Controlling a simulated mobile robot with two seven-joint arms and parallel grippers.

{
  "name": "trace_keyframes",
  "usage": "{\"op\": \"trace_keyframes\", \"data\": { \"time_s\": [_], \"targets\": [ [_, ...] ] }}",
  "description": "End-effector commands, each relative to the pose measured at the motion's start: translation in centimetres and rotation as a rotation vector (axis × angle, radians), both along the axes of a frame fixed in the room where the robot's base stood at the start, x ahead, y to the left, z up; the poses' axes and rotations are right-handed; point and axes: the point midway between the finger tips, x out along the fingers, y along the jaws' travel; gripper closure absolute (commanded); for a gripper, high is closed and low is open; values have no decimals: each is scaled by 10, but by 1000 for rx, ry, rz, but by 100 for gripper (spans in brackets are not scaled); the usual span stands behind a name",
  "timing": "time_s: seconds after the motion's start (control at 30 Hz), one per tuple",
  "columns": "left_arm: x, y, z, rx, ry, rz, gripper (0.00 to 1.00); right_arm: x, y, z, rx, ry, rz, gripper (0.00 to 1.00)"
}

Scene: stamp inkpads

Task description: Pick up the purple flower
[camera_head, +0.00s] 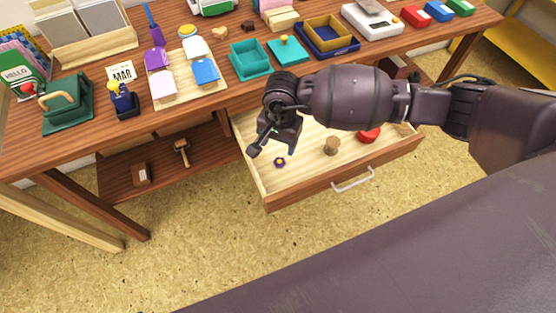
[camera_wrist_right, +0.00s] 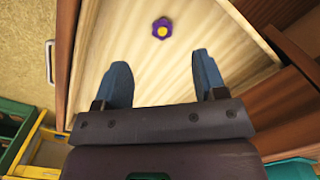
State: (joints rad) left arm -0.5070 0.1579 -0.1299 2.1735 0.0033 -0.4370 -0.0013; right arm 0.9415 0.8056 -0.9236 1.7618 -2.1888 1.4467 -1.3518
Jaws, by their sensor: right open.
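The purple flower (camera_head: 279,162) is small with a yellow centre and lies on the floor of the open drawer (camera_head: 290,187), towards its left side. In the right wrist view the flower (camera_wrist_right: 162,27) lies on the pale wood, ahead of my fingertips and roughly centred between them. My right gripper (camera_head: 267,147) is over the drawer, just up and to the left of the flower in the head view. In the wrist view its two blue fingers (camera_wrist_right: 162,75) are spread apart with nothing between them. My left gripper is not in view.
A wooden stamp (camera_head: 332,146) and a red round thing (camera_head: 369,134) are in the drawer, right of the flower. The drawer front has a metal handle (camera_head: 352,180). The tabletop above holds teal trays (camera_head: 249,60), inkpads and a green stamp press (camera_head: 67,103).

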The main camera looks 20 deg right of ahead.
Motion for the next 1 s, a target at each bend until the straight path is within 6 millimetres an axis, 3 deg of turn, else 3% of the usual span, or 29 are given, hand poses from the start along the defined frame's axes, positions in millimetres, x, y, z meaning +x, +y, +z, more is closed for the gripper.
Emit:
{"op": "trace_keyframes", "data": {
  "time_s": [0.17, 0.5, 0.73, 1.0],
  "targets": [
    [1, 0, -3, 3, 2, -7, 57, 8, -10, -6, -56, -22, 29, 35],
    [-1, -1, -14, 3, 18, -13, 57, 7, -9, -52, -52, -18, 27, 35],
    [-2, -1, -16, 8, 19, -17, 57, 8, -8, -64, -51, -19, 26, 35],
    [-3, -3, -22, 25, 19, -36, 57, 9, -7, -102, -50, -14, 26, 35]
  ]
}}
